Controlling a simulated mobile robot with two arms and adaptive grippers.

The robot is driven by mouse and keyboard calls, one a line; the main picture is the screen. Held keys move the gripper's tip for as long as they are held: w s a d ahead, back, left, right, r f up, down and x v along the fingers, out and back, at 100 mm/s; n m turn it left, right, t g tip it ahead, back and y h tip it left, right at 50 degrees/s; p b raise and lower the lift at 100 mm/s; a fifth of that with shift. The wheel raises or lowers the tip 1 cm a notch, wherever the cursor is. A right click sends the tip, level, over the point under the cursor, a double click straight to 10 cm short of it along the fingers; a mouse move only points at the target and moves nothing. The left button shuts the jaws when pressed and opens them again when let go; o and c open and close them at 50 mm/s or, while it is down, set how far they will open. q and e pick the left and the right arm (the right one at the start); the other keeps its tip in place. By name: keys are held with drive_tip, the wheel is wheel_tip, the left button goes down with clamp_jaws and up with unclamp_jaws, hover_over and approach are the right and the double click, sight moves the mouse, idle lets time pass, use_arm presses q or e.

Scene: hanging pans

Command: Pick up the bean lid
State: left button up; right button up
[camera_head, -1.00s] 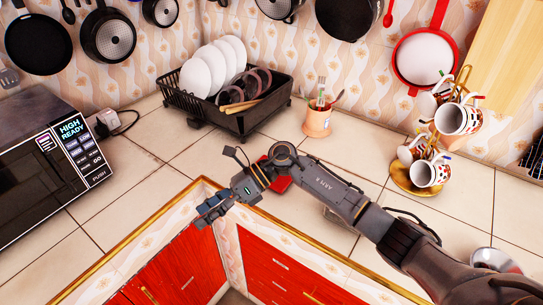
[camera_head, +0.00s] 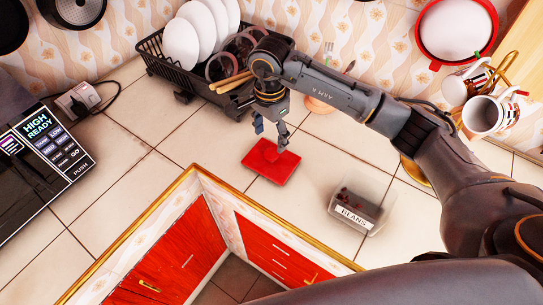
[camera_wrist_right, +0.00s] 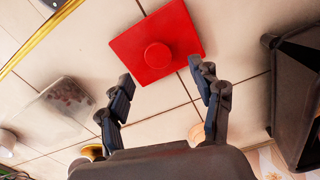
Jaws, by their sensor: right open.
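The bean lid (camera_head: 265,168) is a flat red square with a round knob, lying on the tiled counter. In the right wrist view the lid (camera_wrist_right: 180,38) is at the top, beyond the fingertips, its knob facing the camera. My right gripper (camera_head: 270,133) is above the lid's far edge in the head view; in the wrist view the gripper (camera_wrist_right: 160,82) is open with its fingers apart and nothing between them. The clear bean container (camera_head: 372,222), labelled BEANS, stands to the right of the lid without a cover. My left gripper is not in view.
A black dish rack (camera_head: 160,62) with white plates stands just behind the right gripper. A microwave (camera_head: 45,145) is at left. Mugs (camera_head: 485,112) hang on a stand at right. The counter edge (camera_head: 140,238) is in front; tiles left of the lid are clear.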

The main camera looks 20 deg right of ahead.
sight(271, 153)
drive_tip(key=shift+f, duration=0.45)
drive_tip(key=shift+s+f+p, duration=0.2)
drive_tip(key=shift+f+p, duration=0.8)
drive_tip(key=shift+f, duration=0.05)
wheel_tip(271, 153, down, 2)
drive_tip(key=shift+f+p, duration=0.25)
drive_tip(key=shift+p, duration=0.15)
drive_tip(key=shift+f, duration=0.45)
drive_tip(key=shift+c, duration=0.2)
drive_tip(key=c, duration=1.2)
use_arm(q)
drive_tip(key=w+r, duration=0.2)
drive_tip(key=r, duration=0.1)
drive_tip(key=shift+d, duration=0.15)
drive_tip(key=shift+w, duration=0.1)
use_arm(e)
drive_tip(key=shift+w, duration=0.1)
